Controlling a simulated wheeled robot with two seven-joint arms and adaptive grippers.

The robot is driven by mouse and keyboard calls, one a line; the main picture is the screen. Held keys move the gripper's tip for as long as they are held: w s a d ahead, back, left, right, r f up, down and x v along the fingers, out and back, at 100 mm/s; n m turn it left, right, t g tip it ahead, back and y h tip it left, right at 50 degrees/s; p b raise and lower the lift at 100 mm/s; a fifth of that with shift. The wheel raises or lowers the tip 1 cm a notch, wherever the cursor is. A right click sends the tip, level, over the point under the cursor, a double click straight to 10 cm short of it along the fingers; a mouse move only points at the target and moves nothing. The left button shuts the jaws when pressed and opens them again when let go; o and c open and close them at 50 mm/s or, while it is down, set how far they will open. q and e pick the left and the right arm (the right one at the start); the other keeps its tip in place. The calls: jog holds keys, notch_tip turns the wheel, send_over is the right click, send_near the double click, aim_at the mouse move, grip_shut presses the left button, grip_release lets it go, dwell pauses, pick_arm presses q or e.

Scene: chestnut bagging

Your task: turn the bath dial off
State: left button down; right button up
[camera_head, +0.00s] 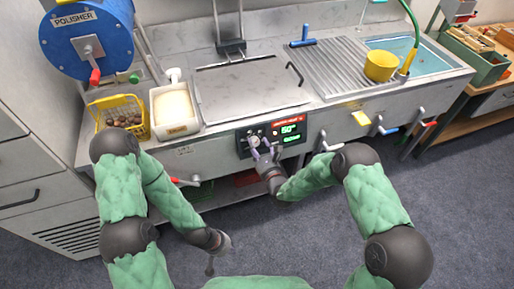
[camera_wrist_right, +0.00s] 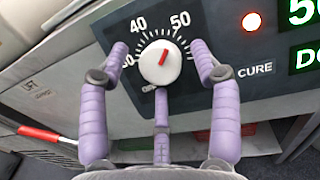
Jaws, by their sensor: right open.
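The bath dial (camera_wrist_right: 161,63) is a round white knob on a dark panel (camera_wrist_right: 120,22), ringed by a printed scale with 40, 50 and OFF. Its red pointer points up and slightly right, between 40 and 50. My right gripper (camera_wrist_right: 160,50) is open, with two purple fingers on either side of the dial and a third below it. The side fingers look apart from the knob. In the head view my right gripper (camera_head: 264,150) is at the panel and partly hides the dial. My left gripper (camera_head: 213,262) hangs low, over the floor; its fingers are unclear.
A red lamp (camera_wrist_right: 251,21) and green display (camera_wrist_right: 304,10) are right of the dial. A red-handled lever (camera_wrist_right: 45,134) is lower left. The lidded bath (camera_head: 250,90) is above the panel. A yellow basket (camera_head: 121,114) and white tub (camera_head: 174,108) stand left on the counter.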

jog(key=shift+w, duration=0.1)
jog(key=c, duration=1.1)
jog(key=shift+w+r, duration=0.1)
jog(key=shift+r, duration=0.05)
jog(key=shift+c, duration=0.2)
